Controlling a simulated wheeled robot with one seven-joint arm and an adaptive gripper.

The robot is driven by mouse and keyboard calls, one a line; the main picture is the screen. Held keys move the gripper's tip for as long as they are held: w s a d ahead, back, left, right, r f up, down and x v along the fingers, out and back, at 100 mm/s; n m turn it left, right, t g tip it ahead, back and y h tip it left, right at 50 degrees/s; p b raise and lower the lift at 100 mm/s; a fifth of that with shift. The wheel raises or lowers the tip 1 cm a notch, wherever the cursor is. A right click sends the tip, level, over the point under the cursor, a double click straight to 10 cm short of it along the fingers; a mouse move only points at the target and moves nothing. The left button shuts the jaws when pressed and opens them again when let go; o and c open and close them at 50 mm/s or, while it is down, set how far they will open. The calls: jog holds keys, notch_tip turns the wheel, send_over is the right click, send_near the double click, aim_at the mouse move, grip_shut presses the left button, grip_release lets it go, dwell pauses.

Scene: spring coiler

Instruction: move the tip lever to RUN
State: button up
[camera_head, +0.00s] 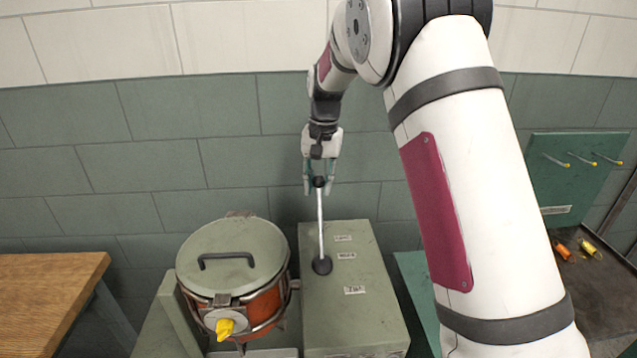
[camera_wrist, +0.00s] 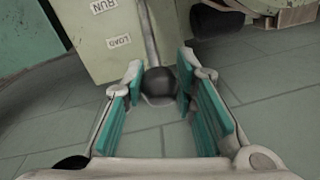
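The tip lever is a pale metal rod (camera_head: 321,222) with a black ball knob (camera_wrist: 160,80) on its top end. It rises from a black round boot (camera_head: 322,265) on the top of a grey-green box (camera_head: 360,325). My gripper (camera_head: 319,184) is at the knob, with its teal-padded fingers on either side of it. In the wrist view my gripper (camera_wrist: 160,88) looks open, with narrow gaps beside the knob. The wrist view shows a RUN label (camera_wrist: 103,5) and a LOAD label (camera_wrist: 118,41). The box's labels are too small to read in the head view.
A lidded orange drum (camera_head: 255,305) with a yellow knob stands left of the box. A wooden table (camera_head: 50,280) is at far left. A green pegboard (camera_head: 575,180) and small orange and yellow items are at right. The tiled wall is behind.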

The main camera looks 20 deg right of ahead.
jog(key=s+p, duration=0.1)
jog(key=s, duration=0.1)
jog(key=s+r+p, duration=0.1)
jog(key=s, duration=0.1)
jog(key=s+a+r+p, duration=0.1)
jog(key=s, duration=0.1)
jog(key=shift+s+a+r, duration=0.1)
jog(key=shift+r, duration=0.1)
grip_shut()
jog(key=shift+s+a+p, duration=0.1)
jog(key=shift+s+p, duration=0.3)
jog(key=shift+s, duration=0.05)
jog(key=shift+f, duration=0.1)
jog(key=o, duration=1.1)
grip_release()
jog(key=r, duration=1.2)
jog(key=shift+s+d, duration=0.15)
jog(key=shift+d, duration=0.25)
